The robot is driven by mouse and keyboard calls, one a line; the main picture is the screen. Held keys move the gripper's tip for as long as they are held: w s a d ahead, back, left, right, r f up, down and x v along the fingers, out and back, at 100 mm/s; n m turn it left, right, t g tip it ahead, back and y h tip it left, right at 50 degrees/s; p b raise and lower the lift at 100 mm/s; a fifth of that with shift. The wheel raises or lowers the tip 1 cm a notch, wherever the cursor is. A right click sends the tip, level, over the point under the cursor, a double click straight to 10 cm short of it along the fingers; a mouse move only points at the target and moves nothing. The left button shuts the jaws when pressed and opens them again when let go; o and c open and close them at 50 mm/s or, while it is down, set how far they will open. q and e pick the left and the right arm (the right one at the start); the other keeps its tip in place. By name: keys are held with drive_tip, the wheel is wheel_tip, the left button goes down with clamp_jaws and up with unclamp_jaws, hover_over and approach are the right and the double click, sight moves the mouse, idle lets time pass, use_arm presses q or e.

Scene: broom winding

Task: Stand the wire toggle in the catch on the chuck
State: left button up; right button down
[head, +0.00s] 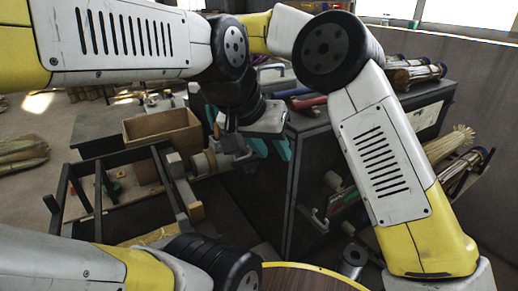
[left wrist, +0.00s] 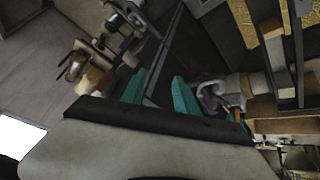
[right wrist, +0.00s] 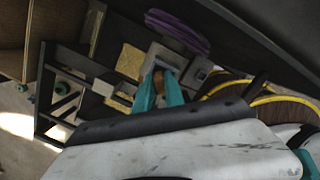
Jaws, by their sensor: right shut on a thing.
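My left gripper (head: 272,149) shows in the head view with its teal fingers apart, to the right of the pale round chuck (head: 203,164). In the left wrist view my left gripper (left wrist: 160,90) is open and empty. The chuck (left wrist: 238,86) lies to the right of its fingers there. A grey loop (left wrist: 208,98), which may be the wire toggle, is at the chuck's near end, apart from the fingers. My right gripper (right wrist: 160,88) is shut on a small brown piece (right wrist: 158,77) in the right wrist view. The catch cannot be made out.
A wooden box (head: 160,126) stands behind the chuck on the dark frame. A dark cabinet (head: 300,190) stands to the right. A round yellow-rimmed top (head: 310,278) is at the bottom of the head view. A purple coil (right wrist: 180,30) shows in the right wrist view.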

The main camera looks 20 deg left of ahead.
drive_tip(key=shift+f, duration=0.2)
drive_tip(key=c, duration=1.3)
unclamp_jaws()
drive_tip(key=shift+c, duration=0.2)
drive_tip(key=r, duration=0.5)
drive_tip(key=s+r, duration=0.1)
drive_tip(key=r, duration=0.1)
drive_tip(key=shift+s+r, duration=0.1)
drive_tip(key=shift+r, duration=0.2)
